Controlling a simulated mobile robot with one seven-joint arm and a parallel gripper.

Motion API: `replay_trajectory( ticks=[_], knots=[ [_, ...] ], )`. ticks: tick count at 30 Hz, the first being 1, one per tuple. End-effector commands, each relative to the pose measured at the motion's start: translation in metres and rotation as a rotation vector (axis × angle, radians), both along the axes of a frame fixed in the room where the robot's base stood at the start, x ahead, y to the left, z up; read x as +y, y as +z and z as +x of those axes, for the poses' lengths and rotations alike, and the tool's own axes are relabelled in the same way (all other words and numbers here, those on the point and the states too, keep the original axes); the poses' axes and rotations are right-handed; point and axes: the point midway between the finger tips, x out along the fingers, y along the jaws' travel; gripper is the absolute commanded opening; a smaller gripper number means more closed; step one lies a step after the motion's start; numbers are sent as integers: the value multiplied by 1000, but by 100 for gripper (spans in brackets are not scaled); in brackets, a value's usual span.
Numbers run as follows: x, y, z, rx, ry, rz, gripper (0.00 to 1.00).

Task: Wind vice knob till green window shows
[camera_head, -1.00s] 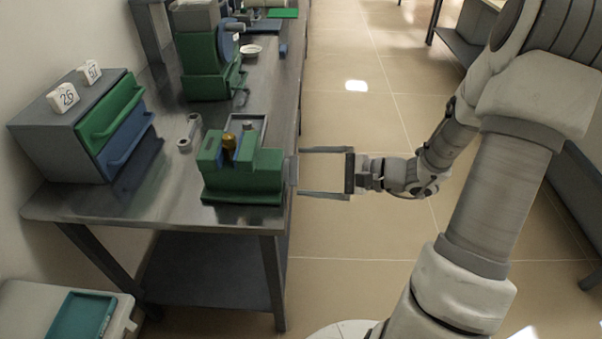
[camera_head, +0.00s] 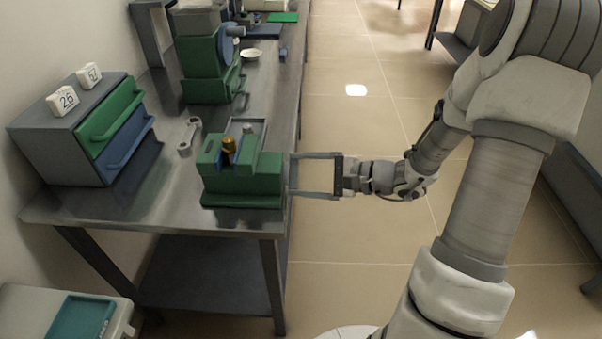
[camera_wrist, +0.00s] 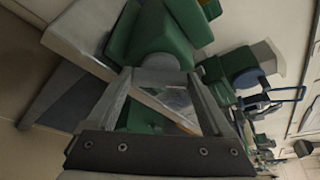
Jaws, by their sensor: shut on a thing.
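The green vice (camera_head: 243,177) sits at the right edge of the steel bench, with a brass-coloured piece (camera_head: 228,146) standing between its blue-lined jaws. It also shows in the wrist view (camera_wrist: 160,36). My gripper (camera_head: 291,173) reaches in level from the right, its fingertips at the vice's right end. In the wrist view my fingers (camera_wrist: 160,76) point at the vice's end. I cannot make out a green window.
A grey cabinet (camera_head: 60,145) with green and blue drawers stands at the left, number blocks on top. A grey wrench-like part (camera_head: 189,137) lies behind the vice. A larger green machine (camera_head: 206,65) stands farther back.

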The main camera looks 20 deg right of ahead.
Motion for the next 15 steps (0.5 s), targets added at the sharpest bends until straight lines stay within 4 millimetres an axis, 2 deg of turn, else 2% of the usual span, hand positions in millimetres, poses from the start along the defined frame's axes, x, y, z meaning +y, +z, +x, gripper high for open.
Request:
replay_trajectory(
  ticks=[6,15],
  knots=[
    [0,6,1,98,2,31,29],
    [-1,2,1,199,0,65,29]
  ],
)
